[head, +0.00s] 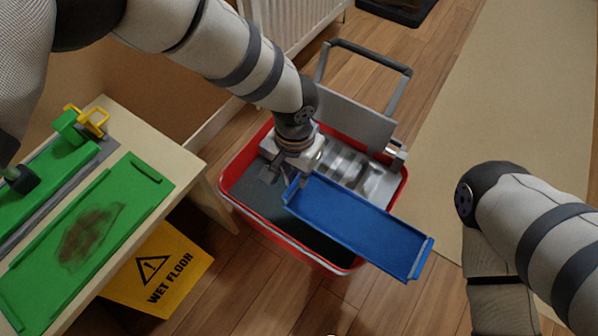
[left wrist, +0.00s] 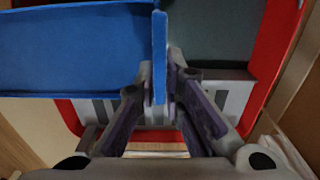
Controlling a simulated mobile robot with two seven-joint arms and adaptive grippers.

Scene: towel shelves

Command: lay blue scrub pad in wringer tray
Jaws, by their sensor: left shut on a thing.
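The blue scrub pad (head: 355,222) is a long flat piece with a raised lip at each end. In the head view it hangs over the red bucket (head: 236,168), its right end reaching past the rim. My left gripper (head: 290,176) is shut on the lip at its left end. In the left wrist view the fingers (left wrist: 160,92) pinch the upright blue lip, and the pad (left wrist: 75,48) stretches to the left. The grey wringer tray (head: 345,165) sits across the bucket's back, partly behind my left gripper and the pad. My right gripper is out of view.
A bench (head: 190,170) at left carries a stained green pad (head: 130,200) and another green piece with a yellow clip (head: 88,120). A yellow wet floor sign (head: 165,268) leans below it. The wringer handle (head: 370,55) rises behind the bucket. A radiator (head: 300,18) stands behind.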

